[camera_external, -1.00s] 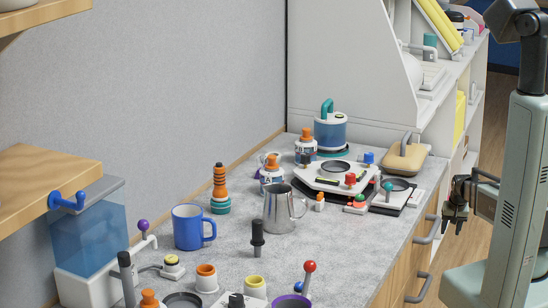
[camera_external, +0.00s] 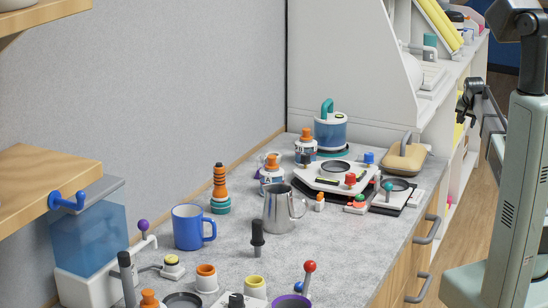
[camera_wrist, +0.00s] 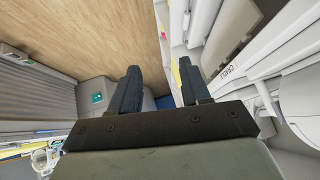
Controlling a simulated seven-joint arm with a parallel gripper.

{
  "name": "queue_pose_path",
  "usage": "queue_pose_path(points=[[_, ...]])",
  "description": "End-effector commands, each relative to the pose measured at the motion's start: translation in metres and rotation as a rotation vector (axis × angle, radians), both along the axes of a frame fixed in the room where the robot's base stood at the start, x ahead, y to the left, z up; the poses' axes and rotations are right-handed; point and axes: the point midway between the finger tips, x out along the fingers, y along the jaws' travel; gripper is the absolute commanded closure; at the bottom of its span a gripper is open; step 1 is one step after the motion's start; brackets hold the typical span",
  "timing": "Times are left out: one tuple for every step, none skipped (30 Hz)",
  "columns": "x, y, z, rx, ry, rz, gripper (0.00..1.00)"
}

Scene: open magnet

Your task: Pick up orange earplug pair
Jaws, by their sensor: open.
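My gripper (camera_external: 465,112) is open and empty, raised at the right, past the counter's right edge and in front of the white shelf unit. In the wrist view, its two dark fingers (camera_wrist: 160,70) stand apart with nothing between them. I cannot pick out an orange earplug pair with certainty. A small orange and white item (camera_external: 319,200) lies on the counter in front of the white hexagonal tray; it is too small to identify. The wrist view shows no earplugs, only floor and furniture.
The grey counter (camera_external: 345,245) is crowded. A blue mug (camera_external: 187,228), a metal pitcher (camera_external: 278,212), an orange-ringed tower (camera_external: 219,182) and a white hexagonal tray (camera_external: 322,180) stand on it. Drawer handles (camera_external: 418,288) jut from its right side. Its right front surface is fairly clear.

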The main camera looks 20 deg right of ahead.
Motion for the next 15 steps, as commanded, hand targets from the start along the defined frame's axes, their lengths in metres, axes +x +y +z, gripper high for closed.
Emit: queue_pose_path(points=[[0.003, 0.006, 0.022, 0.024, -0.024, -0.024, 0.53], [0.003, 0.011, 0.033, 0.047, -0.038, -0.043, 0.53], [0.003, 0.02, 0.046, 0.083, -0.053, -0.071, 0.53], [0.002, 0.03, 0.056, 0.119, -0.066, -0.095, 0.53], [0.001, 0.042, 0.065, 0.16, -0.075, -0.12, 0.53], [-0.001, 0.059, 0.076, 0.222, -0.087, -0.158, 0.53], [-0.003, 0.073, 0.083, 0.271, -0.091, -0.187, 0.53], [-0.006, 0.087, 0.089, 0.318, -0.094, -0.216, 0.53], [-0.01, 0.106, 0.095, 0.381, -0.092, -0.253, 0.53], [-0.013, 0.12, 0.1, 0.429, -0.09, -0.282, 0.53], [-0.016, 0.133, 0.105, 0.475, -0.087, -0.312, 0.53], [-0.021, 0.152, 0.111, 0.535, -0.077, -0.349, 0.53], [-0.025, 0.166, 0.116, 0.579, -0.071, -0.38, 0.53], [-0.03, 0.18, 0.121, 0.622, -0.06, -0.409, 0.53], [-0.036, 0.197, 0.127, 0.677, -0.044, -0.449, 0.53]])
